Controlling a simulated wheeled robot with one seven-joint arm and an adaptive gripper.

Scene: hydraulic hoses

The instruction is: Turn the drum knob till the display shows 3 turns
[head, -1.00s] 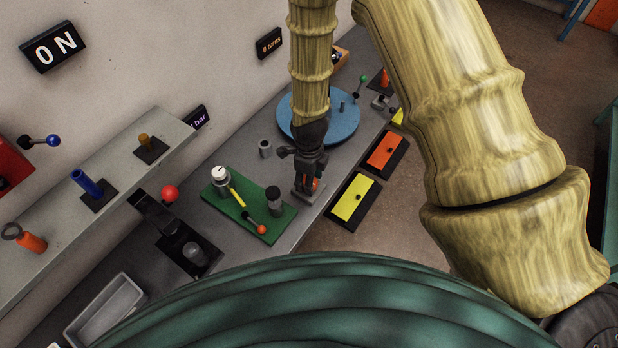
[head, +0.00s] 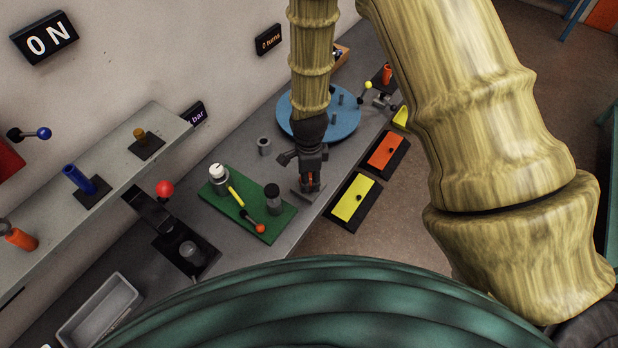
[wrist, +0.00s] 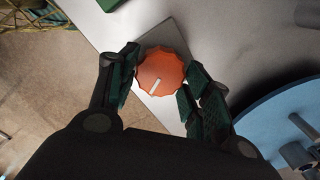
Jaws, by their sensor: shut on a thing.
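The drum knob (wrist: 163,70) is orange and scalloped with a pale pointer line. It sits on a grey square plate (wrist: 172,32) near the bench's front edge. My gripper (wrist: 160,72) is shut on the knob from above, with one finger at each side of it. In the head view my gripper (head: 310,182) points down at the plate, and only a little orange of the knob shows between the fingers. The black turns display (head: 268,40) on the wall reads "0 turns".
A blue round turntable (head: 345,122) with upright pegs stands behind my gripper. A green board (head: 248,215) with a lever and cylinders lies to the left. Yellow (head: 354,199) and orange (head: 386,150) panels are at the right. A red-ball lever (head: 165,188) stands farther left.

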